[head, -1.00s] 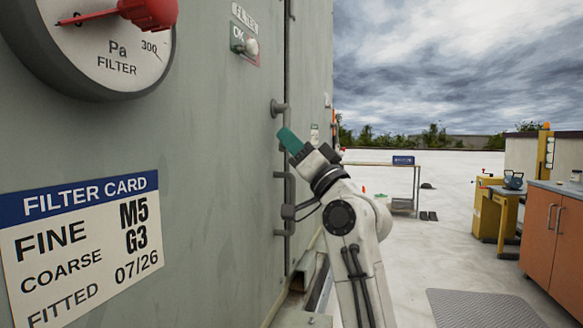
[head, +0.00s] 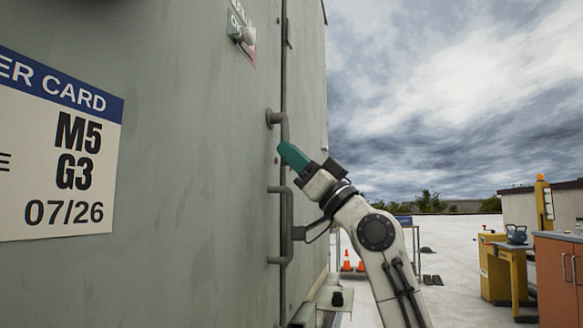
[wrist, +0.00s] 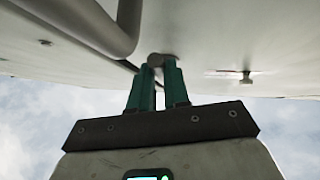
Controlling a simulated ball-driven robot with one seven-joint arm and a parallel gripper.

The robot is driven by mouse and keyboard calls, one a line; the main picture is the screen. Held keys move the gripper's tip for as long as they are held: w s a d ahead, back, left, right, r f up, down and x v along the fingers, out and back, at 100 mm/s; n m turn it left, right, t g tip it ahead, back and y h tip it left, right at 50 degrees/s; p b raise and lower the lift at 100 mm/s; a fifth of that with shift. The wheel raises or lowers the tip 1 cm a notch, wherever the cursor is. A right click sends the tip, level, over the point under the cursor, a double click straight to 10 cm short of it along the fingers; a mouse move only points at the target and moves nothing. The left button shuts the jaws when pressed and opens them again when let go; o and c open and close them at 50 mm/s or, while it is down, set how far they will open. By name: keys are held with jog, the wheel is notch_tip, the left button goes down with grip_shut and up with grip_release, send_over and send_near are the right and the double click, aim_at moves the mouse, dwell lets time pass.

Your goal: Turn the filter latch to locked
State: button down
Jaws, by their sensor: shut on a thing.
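The filter latch, as I take it, is a grey bent lever (head: 276,118) on the cabinet door beside the vertical seam. Its short arm points down. My gripper (head: 283,148), with teal fingers, is at the lower end of this lever. In the wrist view my gripper (wrist: 158,66) has its fingertips closed around the round grey lever end (wrist: 155,60). The rest of the lever is mostly hidden there.
A grey pull handle (head: 287,228) stands out just below my gripper; it also shows close by in the wrist view (wrist: 122,30). The filter card (head: 75,150) is flat on the door at left. Orange cones (head: 347,262), a yellow machine (head: 495,265) and an orange cabinet (head: 556,280) stand farther off.

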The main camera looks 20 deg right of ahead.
jog(key=shift+w+f, duration=0.1)
dwell(0.3)
jog(key=c, duration=1.1)
grip_release()
jog(key=v, duration=1.1)
jog(key=shift+p, duration=0.45)
